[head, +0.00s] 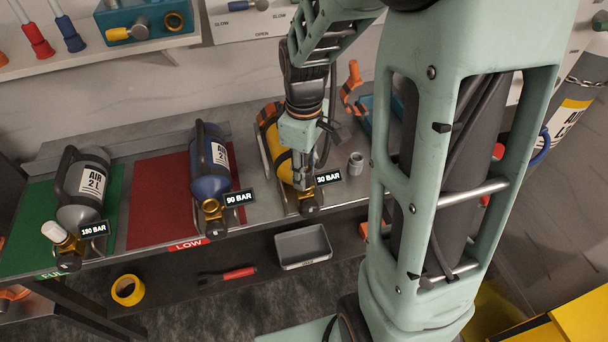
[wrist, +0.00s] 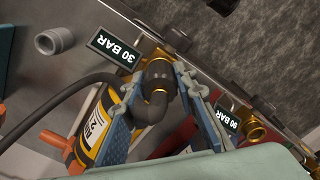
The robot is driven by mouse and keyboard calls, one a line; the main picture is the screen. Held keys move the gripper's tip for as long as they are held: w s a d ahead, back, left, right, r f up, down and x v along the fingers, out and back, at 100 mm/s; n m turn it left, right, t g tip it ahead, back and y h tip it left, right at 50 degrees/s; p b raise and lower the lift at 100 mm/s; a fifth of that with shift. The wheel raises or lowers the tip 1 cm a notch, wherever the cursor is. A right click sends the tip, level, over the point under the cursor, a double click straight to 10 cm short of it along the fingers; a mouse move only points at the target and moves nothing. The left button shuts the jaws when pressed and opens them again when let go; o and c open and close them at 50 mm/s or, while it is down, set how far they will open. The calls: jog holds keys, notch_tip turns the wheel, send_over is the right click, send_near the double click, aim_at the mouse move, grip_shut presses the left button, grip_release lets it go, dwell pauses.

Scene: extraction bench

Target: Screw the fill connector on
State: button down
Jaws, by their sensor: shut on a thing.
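My gripper (head: 304,182) is shut on the fill connector, a black elbow fitting (wrist: 160,88) with a black hose (wrist: 60,93). One finger lies on each side of it in the wrist view. The connector is at the brass valve (head: 307,204) of the yellow cylinder (head: 271,137), which also shows in the wrist view (wrist: 98,125). Its end is close to or touching the valve; I cannot tell whether the threads are engaged. The tag (head: 328,178) by this cylinder reads 30 BAR. My gripper and arm hide part of the cylinder in the head view.
A blue cylinder (head: 209,163) tagged 90 BAR lies on the red mat, and a grey cylinder (head: 85,180) tagged 180 BAR on the green mat. A small grey fitting (head: 356,163) stands right of the valve. A grey tray (head: 303,247) is on the lower shelf.

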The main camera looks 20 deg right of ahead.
jog(key=m, duration=0.5)
jog(key=shift+m, duration=0.4)
jog(key=m, duration=0.4)
jog(key=shift+m+p, duration=0.3)
jog(key=m, duration=0.4)
jog(key=shift+p, duration=0.4)
jog(key=m+p, duration=0.1)
jog(key=m, duration=0.4)
jog(key=c, duration=1.5)
grip_release()
